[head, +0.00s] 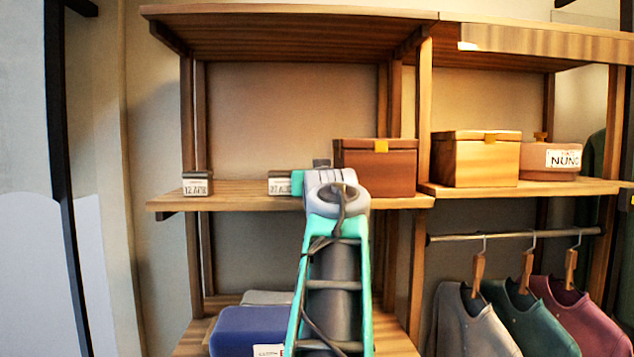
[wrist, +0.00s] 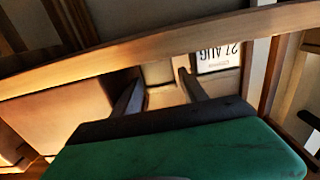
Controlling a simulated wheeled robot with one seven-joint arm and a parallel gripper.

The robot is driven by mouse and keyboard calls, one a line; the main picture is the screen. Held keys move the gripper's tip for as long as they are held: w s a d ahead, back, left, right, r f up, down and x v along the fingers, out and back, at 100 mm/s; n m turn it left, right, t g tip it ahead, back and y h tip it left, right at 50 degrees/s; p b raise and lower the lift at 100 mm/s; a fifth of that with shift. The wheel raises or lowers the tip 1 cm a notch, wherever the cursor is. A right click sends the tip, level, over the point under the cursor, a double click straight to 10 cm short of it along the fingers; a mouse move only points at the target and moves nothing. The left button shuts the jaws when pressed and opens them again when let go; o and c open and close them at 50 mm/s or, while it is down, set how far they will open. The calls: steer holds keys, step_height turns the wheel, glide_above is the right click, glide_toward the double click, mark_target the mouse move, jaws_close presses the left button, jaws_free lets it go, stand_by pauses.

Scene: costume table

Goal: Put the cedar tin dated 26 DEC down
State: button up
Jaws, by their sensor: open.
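My gripper (wrist: 159,82) is open, with its two dark fingers apart at the shelf. In the wrist view a small beige block (wrist: 158,73) shows between the fingers; no date on it can be read. In the head view my wrist (head: 333,190) covers that place, and only the grey top of a small tin (head: 321,163) shows above it. No label reading 26 DEC is visible. A small tin labelled 27 AUG (head: 280,184) stands just left of my wrist; its label also shows in the wrist view (wrist: 218,55).
A tin labelled 12 APR (head: 197,185) stands at the left of the shelf (head: 238,198). A brown box (head: 376,165) stands close right of my gripper. The shelf between the two labelled tins is clear. Blue (head: 245,332) and grey containers sit below; clothes hang at right.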

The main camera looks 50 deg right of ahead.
steer(key=b+v, duration=0.3)
steer(key=v, duration=0.6)
steer(key=w+a+f+n+y, duration=0.1)
steer(key=w+a+f+y, duration=0.25)
steer(key=a+f, duration=0.4)
steer(key=w+a+f+n+g+y, duration=0.15)
steer(key=w+a+f, duration=0.25)
steer(key=f, duration=0.6)
steer(key=w+a+f+n+y, duration=0.2)
steer(key=w+a+f+y, duration=0.2)
steer(key=a+f, duration=0.3)
steer(key=s+a+f+n+g+y, duration=0.1)
steer(key=s+a+f+g, duration=0.1)
steer(key=s+a+f, duration=0.2)
steer(key=s+a+f+n+g+y, duration=0.2)
steer(key=a+f, duration=0.8)
steer(key=f, duration=0.5)
steer(key=s+a+f+n+g+y, duration=0.1)
steer(key=s+a+f, duration=0.4)
steer(key=f, duration=0.5)
steer(key=a+n+g, duration=0.1)
steer(key=a, duration=0.1)
steer(key=shift+s+a+y, duration=0.25)
steer(key=shift+s+y, duration=0.05)
steer(key=shift+n+g, duration=0.25)
